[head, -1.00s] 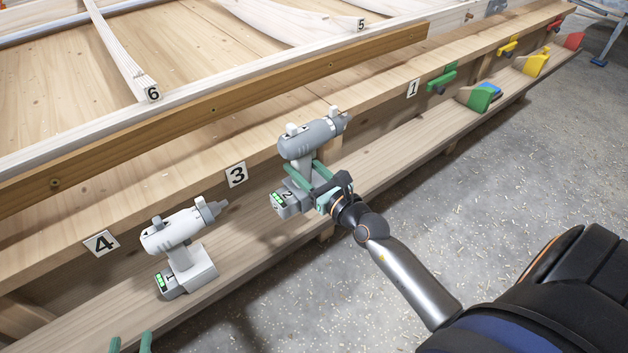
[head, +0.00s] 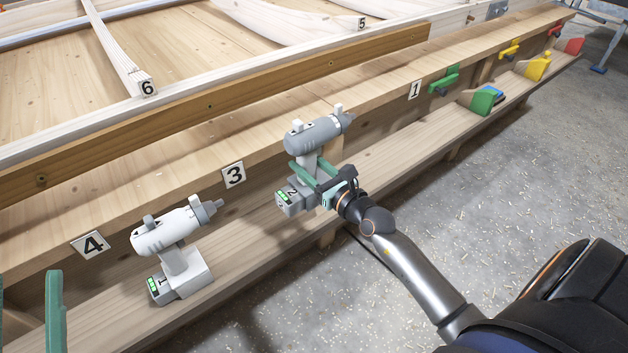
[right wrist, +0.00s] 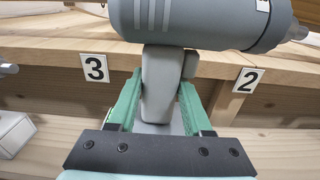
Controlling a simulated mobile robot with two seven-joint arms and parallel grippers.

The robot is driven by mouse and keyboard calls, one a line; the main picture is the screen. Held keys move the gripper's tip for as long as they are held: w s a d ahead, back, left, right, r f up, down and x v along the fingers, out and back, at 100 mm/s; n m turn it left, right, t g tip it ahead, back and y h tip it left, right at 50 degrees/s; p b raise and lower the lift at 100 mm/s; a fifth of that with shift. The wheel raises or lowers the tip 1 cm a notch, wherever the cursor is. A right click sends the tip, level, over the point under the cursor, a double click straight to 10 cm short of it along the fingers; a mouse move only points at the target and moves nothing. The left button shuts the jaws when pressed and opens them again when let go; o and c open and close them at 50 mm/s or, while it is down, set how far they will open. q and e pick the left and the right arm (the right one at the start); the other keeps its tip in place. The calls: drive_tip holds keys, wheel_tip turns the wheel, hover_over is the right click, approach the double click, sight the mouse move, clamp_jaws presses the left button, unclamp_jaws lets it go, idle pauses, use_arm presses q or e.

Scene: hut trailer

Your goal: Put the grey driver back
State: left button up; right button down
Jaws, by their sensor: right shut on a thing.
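The grey driver (head: 315,133) is upright, its chuck pointing right, with a "2" and a green light on its battery base (head: 296,196). My right gripper (head: 313,172) is shut on its handle. In the right wrist view the grey handle (right wrist: 160,80) sits between the green fingers and the grey body spans the top. The driver is over the low shelf (head: 385,178), between labels 3 and 1; I cannot tell whether its base touches. Label 2 (right wrist: 249,80) shows only in the right wrist view. My left gripper (head: 28,285) is open and empty at the lower left edge.
A white driver (head: 166,232) marked 1 stands on the shelf below labels 4 (head: 92,245) and 3 (head: 233,175). Green, yellow and red clamps and blocks are at the far right. A wooden bench edge runs above the shelf.

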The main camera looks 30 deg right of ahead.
drive_tip(key=shift+w+d+f+b, duration=0.2)
drive_tip(key=shift+d+f+b, duration=0.1)
drive_tip(key=shift+b, duration=0.3)
drive_tip(key=f+b, duration=0.1)
drive_tip(key=d+f+b, duration=0.1)
drive_tip(key=shift+w+b, duration=0.35)
drive_tip(key=shift+w, duration=0.05)
drive_tip(key=shift+w+d+f+b, duration=0.35)
drive_tip(key=shift+d+b, duration=0.2)
drive_tip(key=shift+b, duration=0.35)
drive_tip(key=shift+d+f+b, duration=0.1)
drive_tip(key=shift+f+b, duration=0.15)
drive_tip(key=shift+b, duration=0.1)
wheel_tip(320, 180, down, 3)
drive_tip(key=b, duration=0.3)
drive_tip(key=shift+w+d+r, duration=0.1)
drive_tip(key=shift+w+r, duration=0.05)
use_arm(q)
wheel_tip(320, 180, down, 6)
drive_tip(key=s+d+m+h, duration=0.1)
drive_tip(key=s+m+h, duration=0.1)
drive_tip(key=s+h, duration=0.1)
drive_tip(key=shift+d+h, duration=0.25)
drive_tip(key=shift+h, duration=0.25)
use_arm(e)
drive_tip(key=shift+f, duration=0.2)
drive_tip(key=shift+f, duration=0.1)
drive_tip(key=shift+c, duration=1.6)
unclamp_jaws()
drive_tip(key=shift+f, duration=0.25)
